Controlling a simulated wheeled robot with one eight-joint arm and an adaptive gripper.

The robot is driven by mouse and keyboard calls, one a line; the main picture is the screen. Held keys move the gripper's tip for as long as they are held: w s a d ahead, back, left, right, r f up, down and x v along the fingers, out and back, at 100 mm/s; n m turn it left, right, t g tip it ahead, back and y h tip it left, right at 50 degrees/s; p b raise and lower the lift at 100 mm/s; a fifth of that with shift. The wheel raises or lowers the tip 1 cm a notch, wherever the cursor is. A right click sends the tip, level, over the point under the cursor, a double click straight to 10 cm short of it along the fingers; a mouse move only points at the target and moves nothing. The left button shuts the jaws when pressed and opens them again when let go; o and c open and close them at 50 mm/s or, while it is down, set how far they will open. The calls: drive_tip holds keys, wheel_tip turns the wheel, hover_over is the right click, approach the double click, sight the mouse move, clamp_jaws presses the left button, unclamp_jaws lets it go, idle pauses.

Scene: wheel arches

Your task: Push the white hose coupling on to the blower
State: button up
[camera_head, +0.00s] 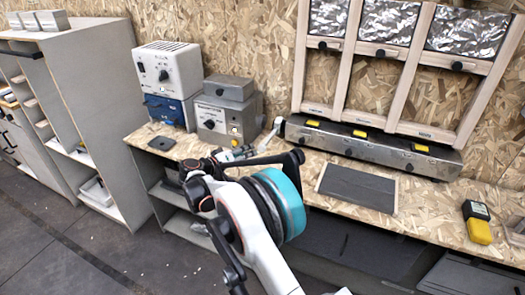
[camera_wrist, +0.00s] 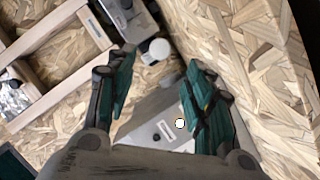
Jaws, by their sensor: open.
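A small white piece, which looks like the hose coupling (camera_head: 273,132), is at the left end of a long metal unit (camera_head: 345,140) with yellow labels. In the wrist view a round white end (camera_wrist: 157,48) shows beside the corner of that metal unit (camera_wrist: 116,16). I cannot tell whether they touch, or which unit is the blower. My gripper (camera_wrist: 160,85) is open, its teal fingers apart with nothing held. In the head view my gripper (camera_head: 238,154) is over the bench, left of and in front of the white piece, partly hidden by my arm.
A grey box with a lit button (camera_head: 228,115) stands behind my gripper; it shows beyond the fingers in the wrist view (camera_wrist: 160,128). A white and blue unit (camera_head: 168,78) stands left of it. A dark mat (camera_head: 357,189) and a yellow meter (camera_head: 478,224) lie to the right.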

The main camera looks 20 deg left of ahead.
sight(261, 149)
drive_tip(key=b+x, duration=0.2)
drive_tip(key=x, duration=0.8)
drive_tip(key=shift+w+f+b, duration=0.1)
drive_tip(key=shift+w+b, duration=0.1)
drive_tip(key=shift+b, duration=0.2)
drive_tip(key=shift+c, duration=0.6)
clamp_jaws()
drive_tip(key=shift+d, duration=0.1)
